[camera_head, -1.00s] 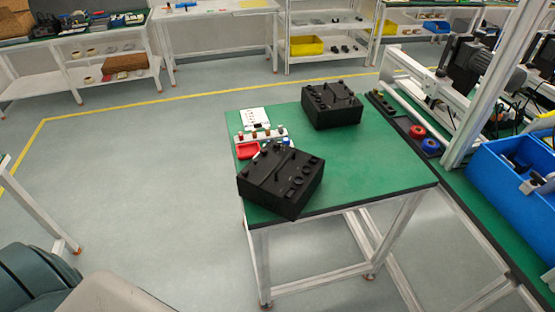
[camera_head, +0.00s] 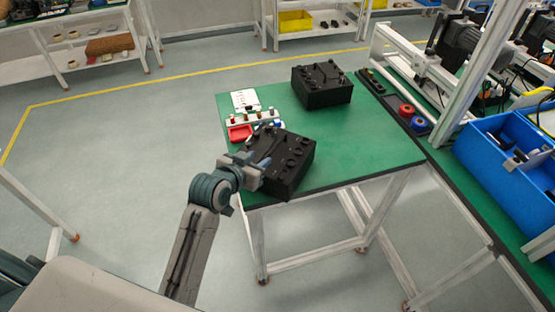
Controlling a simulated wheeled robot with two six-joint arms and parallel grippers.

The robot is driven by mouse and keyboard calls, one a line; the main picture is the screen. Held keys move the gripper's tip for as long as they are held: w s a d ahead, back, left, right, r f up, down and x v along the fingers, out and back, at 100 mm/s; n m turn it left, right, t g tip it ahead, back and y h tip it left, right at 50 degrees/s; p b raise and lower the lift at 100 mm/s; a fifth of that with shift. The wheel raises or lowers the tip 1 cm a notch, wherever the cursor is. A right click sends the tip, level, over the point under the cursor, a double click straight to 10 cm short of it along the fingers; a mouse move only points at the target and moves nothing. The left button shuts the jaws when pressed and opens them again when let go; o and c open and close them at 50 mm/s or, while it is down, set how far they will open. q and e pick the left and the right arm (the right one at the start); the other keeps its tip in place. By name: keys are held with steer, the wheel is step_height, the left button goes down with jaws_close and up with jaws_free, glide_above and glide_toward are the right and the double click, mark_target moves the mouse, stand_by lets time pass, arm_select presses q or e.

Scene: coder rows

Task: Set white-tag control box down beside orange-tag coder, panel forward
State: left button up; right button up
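Two black boxes with knobs on top are on the green table (camera_head: 365,155). The nearer box (camera_head: 290,160) sits at the table's front left, turned at an angle. The farther box (camera_head: 322,86) stands at the back. I see no white or orange tag on either, so I cannot tell which is the control box and which the coder. My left gripper (camera_head: 256,172) is at the left side of the nearer box, overlapping its edge in the head view. Its fingertips are partly hidden, and I cannot tell whether they grip the box. My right gripper is out of view.
A white card (camera_head: 245,100), a small rack (camera_head: 254,119) and a red tray (camera_head: 240,133) lie by the table's left edge. A blue bin (camera_head: 500,160) and a metal frame stand at the right. The table's middle and front right are clear.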

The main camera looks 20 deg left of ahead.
mark_target(275, 146)
arm_select(q)
steer(key=w, duration=0.1)
steer(key=w+p, duration=0.1)
steer(key=w, duration=0.1)
steer(key=w+d, duration=0.1)
steer(key=w, duration=0.1)
steer(key=shift+d+f, duration=0.1)
steer(key=shift+f, duration=0.25)
steer(key=shift+w+f, duration=0.15)
steer(key=shift+w, duration=0.1)
steer(key=shift+w+d+f+p, duration=0.2)
steer(key=shift+w+p, duration=0.35)
steer(key=shift+p, duration=0.25)
steer(key=p+x, duration=0.1)
steer(key=x, duration=0.2)
steer(key=shift+f, duration=0.1)
steer(key=shift+w+d+f, duration=0.15)
steer(key=shift+w+f, duration=0.1)
steer(key=shift+w, duration=0.1)
steer(key=shift+s, duration=0.1)
jaws_close()
